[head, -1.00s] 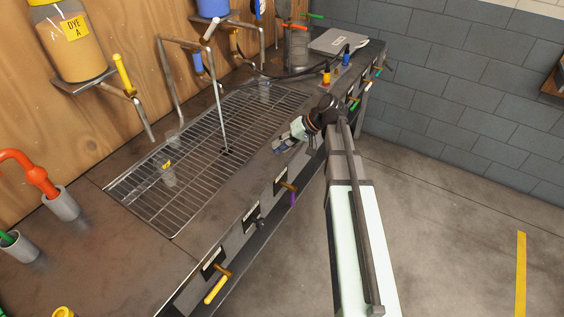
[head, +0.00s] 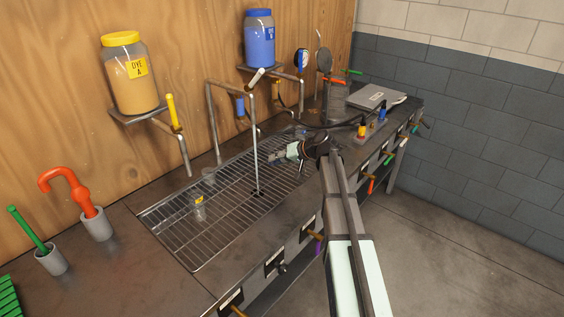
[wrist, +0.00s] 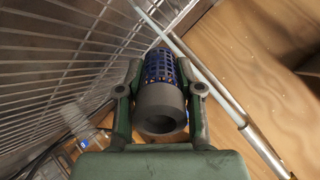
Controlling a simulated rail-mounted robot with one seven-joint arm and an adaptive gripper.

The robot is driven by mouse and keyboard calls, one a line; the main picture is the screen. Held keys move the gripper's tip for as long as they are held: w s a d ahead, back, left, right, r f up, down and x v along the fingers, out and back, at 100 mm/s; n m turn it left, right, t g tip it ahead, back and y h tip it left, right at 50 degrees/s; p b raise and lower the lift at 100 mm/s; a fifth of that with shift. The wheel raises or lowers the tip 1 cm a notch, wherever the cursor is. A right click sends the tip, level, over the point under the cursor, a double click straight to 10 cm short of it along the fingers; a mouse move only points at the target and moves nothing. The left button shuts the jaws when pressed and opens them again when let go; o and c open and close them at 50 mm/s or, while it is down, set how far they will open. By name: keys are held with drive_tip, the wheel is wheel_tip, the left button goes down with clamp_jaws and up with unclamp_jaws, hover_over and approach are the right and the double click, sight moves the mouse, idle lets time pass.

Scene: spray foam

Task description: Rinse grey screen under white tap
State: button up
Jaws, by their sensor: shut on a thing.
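My gripper (head: 284,155) is shut on the grey screen, and its tip points left over the sink grate. In the wrist view the grey screen (wrist: 160,105) is a short cylinder with a thick grey collar and a dark-blue mesh part, between the two fingers of my gripper (wrist: 160,92). The white tap has a white lever (head: 256,77) on an arched metal pipe. A thin pale stream (head: 256,150) runs straight down from its spout to the grate. My gripper is just right of the stream; I cannot tell whether the screen touches it.
The wire grate (head: 185,235) carries small clear cups, one with a yellow label (head: 199,208). Dye A (head: 132,80) and a blue jar (head: 258,40) stand on wall shelves above. An orange hooked pipe (head: 75,190) stands left. A grey scale (head: 376,97) sits at the back right.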

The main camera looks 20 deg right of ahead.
drive_tip(key=w+a+p, duration=0.2)
drive_tip(key=w+a, duration=0.4)
drive_tip(key=shift+w+a, duration=0.3)
drive_tip(key=shift+a, duration=0.05)
idle(0.4)
idle(3.9)
drive_tip(key=s+d+b, duration=0.3)
drive_tip(key=s+d, duration=0.8)
drive_tip(key=s, duration=0.1)
idle(0.6)
drive_tip(key=shift+s, duration=0.1)
